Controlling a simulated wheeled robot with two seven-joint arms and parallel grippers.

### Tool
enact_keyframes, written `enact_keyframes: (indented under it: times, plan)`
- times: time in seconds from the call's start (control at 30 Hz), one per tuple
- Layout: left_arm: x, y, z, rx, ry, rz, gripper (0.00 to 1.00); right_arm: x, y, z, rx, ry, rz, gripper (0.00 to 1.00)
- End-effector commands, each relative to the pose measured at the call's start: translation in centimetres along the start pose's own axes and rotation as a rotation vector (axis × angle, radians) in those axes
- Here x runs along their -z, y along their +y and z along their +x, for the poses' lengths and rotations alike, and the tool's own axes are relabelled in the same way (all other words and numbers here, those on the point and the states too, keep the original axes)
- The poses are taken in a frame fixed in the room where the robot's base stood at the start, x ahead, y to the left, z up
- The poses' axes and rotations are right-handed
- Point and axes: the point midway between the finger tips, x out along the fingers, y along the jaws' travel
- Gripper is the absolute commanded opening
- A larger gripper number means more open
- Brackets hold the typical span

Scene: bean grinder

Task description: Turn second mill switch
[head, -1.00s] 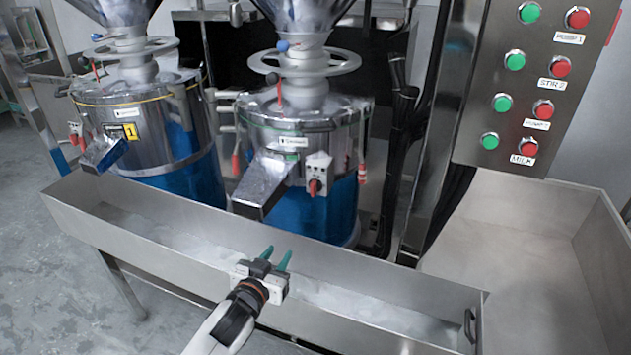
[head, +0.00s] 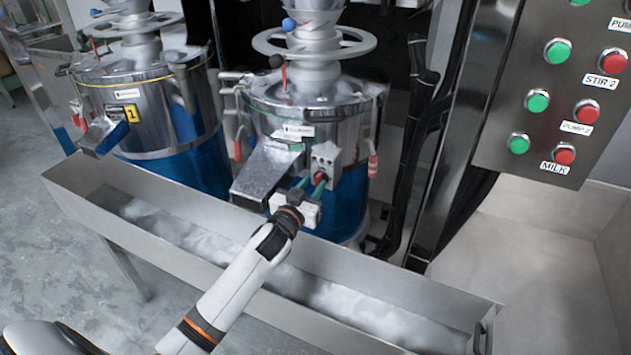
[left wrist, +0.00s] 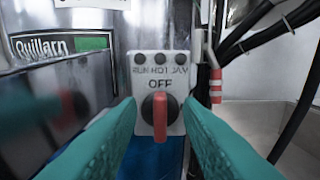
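The second mill (head: 310,125) is the steel drum with a blue lower part, right of the other mill. Its switch box (head: 326,158) carries a red rotary knob (left wrist: 160,115), which stands upright under the word OFF in the left wrist view. My left gripper (head: 311,186) is at the switch box in the head view, its green fingers partly hiding the knob. In the left wrist view the fingers (left wrist: 160,128) are apart, one on each side of the knob, with visible gaps. My right gripper is not in view.
A metal chute (head: 266,172) sticks out just left of the switch box. A long steel trough (head: 385,285) with white contents runs below my left arm. The first mill (head: 150,110) stands left. A button panel (head: 560,95) is at right.

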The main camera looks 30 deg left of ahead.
Motion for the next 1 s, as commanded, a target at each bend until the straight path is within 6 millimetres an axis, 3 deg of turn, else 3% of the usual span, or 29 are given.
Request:
enact_keyframes:
  times: [0.2,0.53,0.73,1.0]
  plan:
    - [0.0,0.0,2.2,0.0,0.0,0.0,0.33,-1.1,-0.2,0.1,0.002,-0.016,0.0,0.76]
    - [0.1,0.0,2.5,0.0,0.001,0.0,0.33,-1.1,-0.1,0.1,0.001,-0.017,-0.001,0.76]
    - [0.1,0.0,2.4,0.0,0.001,0.0,0.0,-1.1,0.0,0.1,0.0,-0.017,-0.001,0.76]
    - [0.1,-0.1,2.4,0.0,0.001,0.012,0.0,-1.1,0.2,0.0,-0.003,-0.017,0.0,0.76]
